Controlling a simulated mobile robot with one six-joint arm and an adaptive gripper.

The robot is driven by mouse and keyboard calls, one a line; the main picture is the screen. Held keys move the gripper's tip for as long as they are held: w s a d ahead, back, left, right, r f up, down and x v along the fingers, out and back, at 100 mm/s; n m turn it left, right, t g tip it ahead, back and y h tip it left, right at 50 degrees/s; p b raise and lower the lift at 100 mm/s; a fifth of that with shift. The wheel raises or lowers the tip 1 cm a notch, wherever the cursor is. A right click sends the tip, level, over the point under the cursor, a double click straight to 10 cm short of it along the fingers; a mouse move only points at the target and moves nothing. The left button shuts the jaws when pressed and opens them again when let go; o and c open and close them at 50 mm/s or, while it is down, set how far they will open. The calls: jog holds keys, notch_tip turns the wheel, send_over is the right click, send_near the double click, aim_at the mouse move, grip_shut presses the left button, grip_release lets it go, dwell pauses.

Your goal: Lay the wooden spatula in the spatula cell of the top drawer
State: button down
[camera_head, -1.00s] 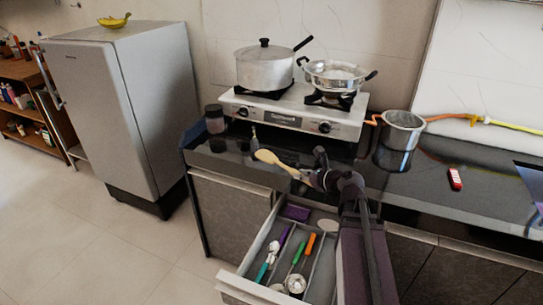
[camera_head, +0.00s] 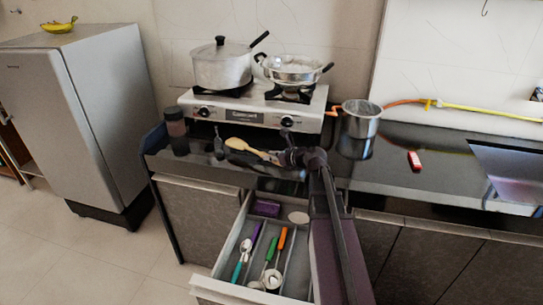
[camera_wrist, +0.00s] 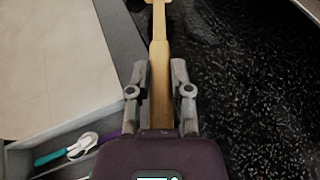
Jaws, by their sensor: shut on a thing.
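The wooden spatula (camera_head: 240,146) is pale wood and is held level above the dark counter, its broad head pointing left in the head view. My gripper (camera_head: 283,157) is shut on its handle. In the wrist view the spatula (camera_wrist: 159,42) runs away from me between both fingers of the gripper (camera_wrist: 156,85). The top drawer (camera_head: 226,262) is pulled open below the gripper. Its divided cells hold utensils with teal, purple, green and orange handles. My arm hides the drawer's right part, so I cannot tell which cell is the spatula cell.
A purple item (camera_head: 266,208) lies at the drawer's back. The stove (camera_head: 245,114) carries a lidded pot (camera_head: 221,68) and a steel pan (camera_head: 292,71). A dark jar (camera_head: 176,130) stands at the counter's left; a metal pot (camera_head: 361,120) and a red object (camera_head: 414,161) are to the right.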

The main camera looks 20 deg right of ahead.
jog(key=w+d, duration=0.1)
jog(key=w, duration=0.1)
jog(key=w+d, duration=0.1)
jog(key=w, duration=0.1)
jog(key=w+d, duration=0.1)
jog(key=w, duration=0.1)
jog(key=shift+w+d+f, duration=0.1)
jog(key=shift+w+f, duration=0.15)
jog(key=shift+f, duration=0.1)
jog(key=shift+b, duration=0.35)
jog(key=shift+f+b, duration=1.7)
jog(key=shift+f, duration=0.05)
jog(key=shift+f, duration=0.2)
jog(key=c, duration=0.5)
grip_release()
jog(key=shift+r, duration=0.1)
jog(key=shift+c, duration=0.2)
jog(key=shift+r, duration=0.15)
